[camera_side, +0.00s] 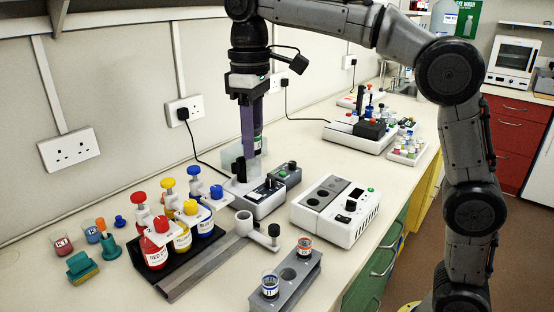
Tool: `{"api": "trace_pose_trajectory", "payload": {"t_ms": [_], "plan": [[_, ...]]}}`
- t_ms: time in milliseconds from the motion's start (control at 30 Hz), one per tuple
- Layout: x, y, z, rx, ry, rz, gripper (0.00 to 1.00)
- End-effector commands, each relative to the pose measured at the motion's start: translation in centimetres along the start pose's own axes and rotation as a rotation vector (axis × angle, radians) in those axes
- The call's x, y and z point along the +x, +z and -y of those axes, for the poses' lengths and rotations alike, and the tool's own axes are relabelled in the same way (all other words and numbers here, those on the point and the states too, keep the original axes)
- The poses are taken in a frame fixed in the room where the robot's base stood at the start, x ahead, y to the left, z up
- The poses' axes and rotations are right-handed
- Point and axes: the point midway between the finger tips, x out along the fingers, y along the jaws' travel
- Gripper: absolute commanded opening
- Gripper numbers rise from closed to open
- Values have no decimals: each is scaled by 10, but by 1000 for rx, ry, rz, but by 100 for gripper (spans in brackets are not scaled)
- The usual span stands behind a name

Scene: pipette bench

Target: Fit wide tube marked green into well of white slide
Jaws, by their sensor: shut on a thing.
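My gripper (252,148) points straight down at the back of the bench, its long purple fingers shut on a wide tube (258,143). Only a narrow part of the tube shows beside the fingers, with a dark and greenish band; its lower end is hard to make out. It is above or at the back of a small white-and-grey device (258,203), by a translucent block. I cannot tell whether the tube touches this device. A white unit (345,228) with a grey panel and round dark wells stands to the right; I cannot tell which part is the white slide.
A grey rack (287,291) at the front holds a blue-marked tube (270,284) and an orange-marked tube (304,246), with an empty hole between. Red, yellow and blue dispenser bottles (154,246) stand at left. More devices (362,135) stand farther right.

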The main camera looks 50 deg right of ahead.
Motion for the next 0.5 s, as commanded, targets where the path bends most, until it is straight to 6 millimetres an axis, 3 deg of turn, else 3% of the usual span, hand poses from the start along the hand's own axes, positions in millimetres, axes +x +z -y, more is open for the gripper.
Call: {"api": "trace_pose_trajectory", "payload": {"t_ms": [33,200,500], "plan": [[2,-14,-12,6,0,1,0],[4,-41,-40,3,0,1,0],[11,-66,-74,1,0,0,0]]}}
